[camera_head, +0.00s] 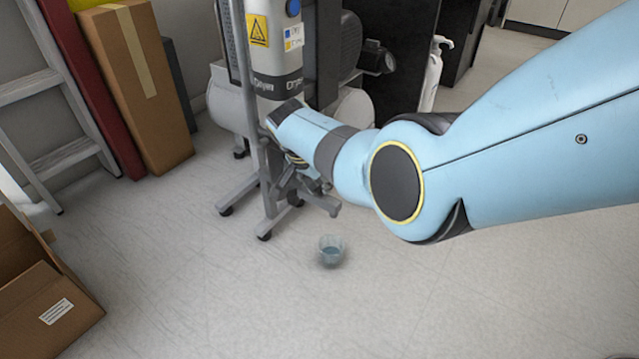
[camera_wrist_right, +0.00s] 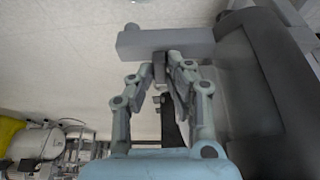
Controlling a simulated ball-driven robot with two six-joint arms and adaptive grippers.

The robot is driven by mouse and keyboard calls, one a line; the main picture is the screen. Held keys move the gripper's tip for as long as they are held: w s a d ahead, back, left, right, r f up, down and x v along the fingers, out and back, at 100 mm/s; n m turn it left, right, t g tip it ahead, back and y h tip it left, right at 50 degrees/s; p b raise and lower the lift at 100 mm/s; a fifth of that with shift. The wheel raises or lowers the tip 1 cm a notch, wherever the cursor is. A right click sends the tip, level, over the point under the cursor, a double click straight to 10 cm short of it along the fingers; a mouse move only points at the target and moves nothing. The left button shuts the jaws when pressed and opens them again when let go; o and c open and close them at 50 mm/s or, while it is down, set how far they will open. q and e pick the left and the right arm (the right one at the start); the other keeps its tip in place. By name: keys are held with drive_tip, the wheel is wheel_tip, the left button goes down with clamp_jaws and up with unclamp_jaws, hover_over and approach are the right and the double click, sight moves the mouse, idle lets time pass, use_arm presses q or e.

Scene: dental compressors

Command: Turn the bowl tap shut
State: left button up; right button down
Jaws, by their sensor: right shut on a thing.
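My right gripper (camera_head: 308,190) is low beside the compressor's upright column, under my blue arm, which hides much of it in the head view. In the right wrist view my right gripper (camera_wrist_right: 166,68) has its two fingers closed on a small grey piece, the bowl tap (camera_wrist_right: 160,66), just below a grey horizontal bar (camera_wrist_right: 165,42). A large dark grey rounded body (camera_wrist_right: 262,85) stands close to the right of the fingers. Which way the tap is turned I cannot tell. My left gripper is not in view.
The compressor (camera_head: 272,45) has a wheeled stand. Cardboard boxes (camera_head: 45,290), a tall carton (camera_head: 140,90) and a ladder (camera_head: 50,120) are at the left. The front floor is clear.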

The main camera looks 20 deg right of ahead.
drive_tip(key=c, duration=1.3)
unclamp_jaws()
